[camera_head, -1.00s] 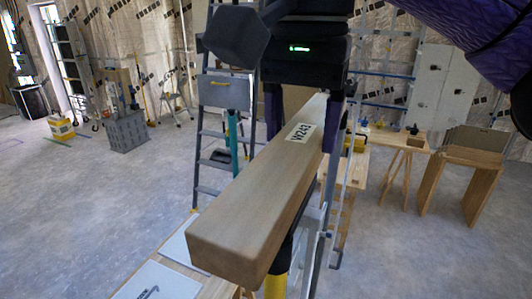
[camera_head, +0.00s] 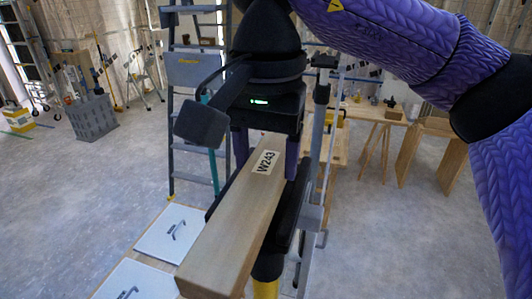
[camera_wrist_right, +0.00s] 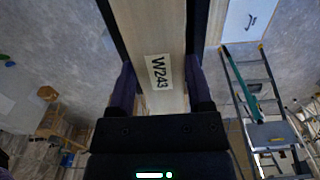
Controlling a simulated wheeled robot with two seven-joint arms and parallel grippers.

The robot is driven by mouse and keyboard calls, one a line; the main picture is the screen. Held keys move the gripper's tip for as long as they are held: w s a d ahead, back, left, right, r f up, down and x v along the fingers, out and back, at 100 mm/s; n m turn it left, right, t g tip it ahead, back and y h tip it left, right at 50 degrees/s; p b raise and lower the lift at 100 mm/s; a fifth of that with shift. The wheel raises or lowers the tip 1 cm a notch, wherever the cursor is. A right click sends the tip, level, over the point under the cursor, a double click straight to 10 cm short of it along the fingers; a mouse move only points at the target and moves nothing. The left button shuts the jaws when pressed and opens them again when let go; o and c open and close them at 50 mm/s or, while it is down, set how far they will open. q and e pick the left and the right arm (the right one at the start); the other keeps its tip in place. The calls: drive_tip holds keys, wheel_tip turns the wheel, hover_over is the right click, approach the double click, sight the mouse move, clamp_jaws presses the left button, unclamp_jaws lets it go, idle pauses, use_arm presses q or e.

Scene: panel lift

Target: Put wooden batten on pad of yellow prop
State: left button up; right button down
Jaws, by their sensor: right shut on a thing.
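The wooden batten (camera_head: 235,222), labelled W243, is held in my right gripper (camera_head: 266,165), which is shut across its sides. In the right wrist view the fingers of my right gripper (camera_wrist_right: 160,77) flank the batten (camera_wrist_right: 152,30). The yellow prop (camera_head: 266,290) stands under the batten, mostly hidden by it. Its black pad (camera_head: 288,225) shows along the right side of the batten, with a little to the left. Dark edges flank the batten in the wrist view. I cannot tell whether the batten touches the pad. My left gripper is not in view.
A grey stepladder (camera_head: 196,100) stands behind, left of the gripper. Pale panels with handles (camera_head: 172,236) lie on a low wooden surface at lower left. A grey metal stand (camera_head: 313,215) rises close right of the batten. A wooden bench (camera_head: 375,112) stands at the back right.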

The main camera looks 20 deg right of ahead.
sight(266, 162)
drive_tip(key=shift+w+f+b, duration=0.1)
drive_tip(key=shift+f+b, duration=0.4)
drive_tip(key=shift+f, duration=0.15)
unclamp_jaws()
wheel_tip(266, 162, up, 13)
drive_tip(key=p, duration=0.5)
drive_tip(key=shift+r, duration=0.15)
